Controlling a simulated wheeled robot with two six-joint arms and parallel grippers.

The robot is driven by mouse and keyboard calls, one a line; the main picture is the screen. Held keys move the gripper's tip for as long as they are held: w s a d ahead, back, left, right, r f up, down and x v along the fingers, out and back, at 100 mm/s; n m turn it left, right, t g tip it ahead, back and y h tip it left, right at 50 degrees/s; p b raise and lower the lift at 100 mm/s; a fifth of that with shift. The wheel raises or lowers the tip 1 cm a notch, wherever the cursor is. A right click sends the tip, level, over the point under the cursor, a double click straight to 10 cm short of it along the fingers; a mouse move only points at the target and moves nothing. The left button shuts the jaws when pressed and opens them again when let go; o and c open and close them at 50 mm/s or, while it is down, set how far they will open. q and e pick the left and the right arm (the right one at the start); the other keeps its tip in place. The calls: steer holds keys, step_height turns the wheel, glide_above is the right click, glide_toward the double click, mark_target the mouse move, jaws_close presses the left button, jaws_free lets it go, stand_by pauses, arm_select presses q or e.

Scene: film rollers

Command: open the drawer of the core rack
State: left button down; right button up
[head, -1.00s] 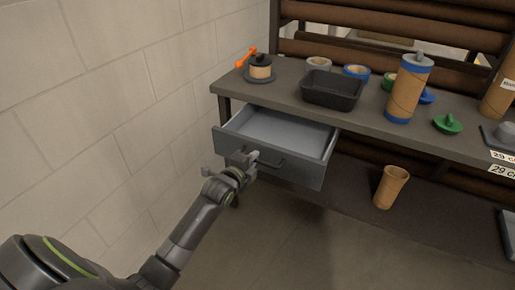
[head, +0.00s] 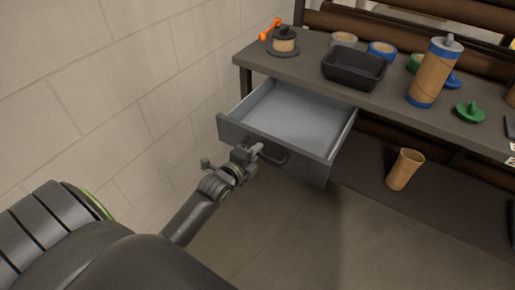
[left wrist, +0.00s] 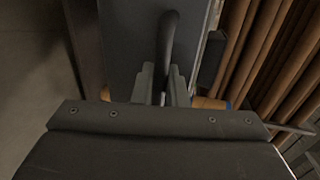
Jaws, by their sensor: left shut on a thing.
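The grey drawer (head: 298,112) under the rack's dark top stands well open, and its inside looks empty. Its dark bar handle (head: 272,156) is on the front panel. My left gripper (head: 250,154) is at the left part of the handle, shut on it. In the left wrist view the handle (left wrist: 169,45) runs down between the two fingers (left wrist: 162,84), with the drawer front (left wrist: 130,40) beside it. The fingers hide part of the handle. My right gripper is not in view.
On the rack top (head: 300,65) stand a black tray (head: 354,70), a cardboard tube with blue ends (head: 434,75), tape rolls (head: 382,50) and a green cap (head: 470,112). A cardboard cup (head: 405,169) stands on the lower shelf. A block wall (head: 120,90) is at left.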

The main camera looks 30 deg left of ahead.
arm_select(q)
steer(key=c, duration=1.5)
jaws_free()
steer(key=shift+c, duration=0.2)
steer(key=v, duration=1.7)
steer(key=shift+s, duration=0.25)
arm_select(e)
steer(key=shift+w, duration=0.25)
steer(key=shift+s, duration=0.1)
